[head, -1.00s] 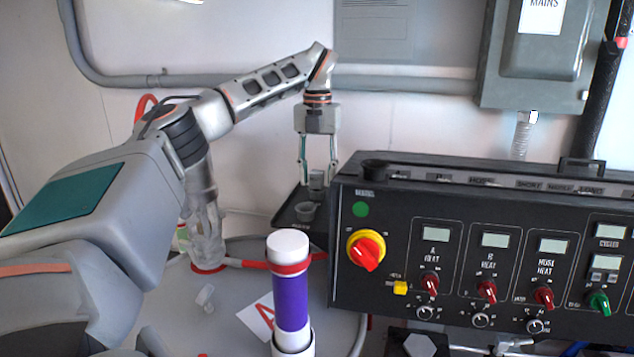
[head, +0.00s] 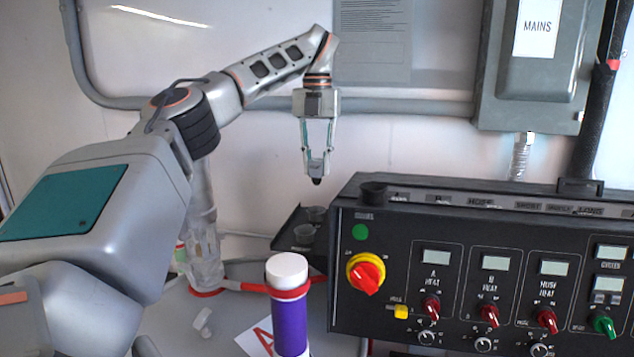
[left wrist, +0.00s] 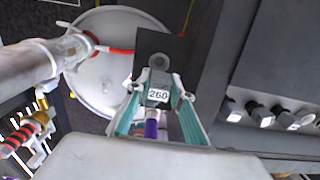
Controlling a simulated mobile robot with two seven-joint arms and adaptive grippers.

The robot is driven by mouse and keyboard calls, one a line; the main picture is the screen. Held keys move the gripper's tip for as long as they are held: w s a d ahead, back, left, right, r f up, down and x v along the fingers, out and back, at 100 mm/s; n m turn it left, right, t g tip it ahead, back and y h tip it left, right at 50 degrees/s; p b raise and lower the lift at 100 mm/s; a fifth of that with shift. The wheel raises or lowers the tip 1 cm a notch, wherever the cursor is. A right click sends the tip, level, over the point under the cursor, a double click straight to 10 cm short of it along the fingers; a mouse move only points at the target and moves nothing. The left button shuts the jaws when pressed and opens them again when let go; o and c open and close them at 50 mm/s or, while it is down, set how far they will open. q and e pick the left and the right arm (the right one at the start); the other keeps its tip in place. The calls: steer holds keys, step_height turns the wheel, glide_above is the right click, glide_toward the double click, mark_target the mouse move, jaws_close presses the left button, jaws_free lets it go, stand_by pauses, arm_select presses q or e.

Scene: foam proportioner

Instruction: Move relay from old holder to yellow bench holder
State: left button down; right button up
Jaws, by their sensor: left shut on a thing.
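My left gripper (head: 316,164) hangs fingers-down above the back left corner of the black control box, in front of the wall. It is shut on a small relay (head: 316,180), whose dark end pokes out below the fingertips. In the left wrist view the relay (left wrist: 158,94) shows a white label reading 260 between the teal-sided fingers. Below the gripper is a dark tray (head: 287,240) with two small grey cups, a front one (head: 303,233) and a rear one (head: 316,213). I cannot tell whether either is the old holder. I cannot make out a yellow bench holder. My right gripper is out of view.
The black control box (head: 480,285) with knobs and displays fills the right. A purple and white cylinder (head: 290,320) stands in front of the tray, on the round grey drum top (head: 180,325). A grey mains box (head: 540,70) hangs on the wall. Open air surrounds the gripper.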

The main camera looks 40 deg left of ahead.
mark_target(317, 159)
arm_select(q)
steer(key=shift+r, duration=3.3)
steer(key=shift+f, duration=0.1)
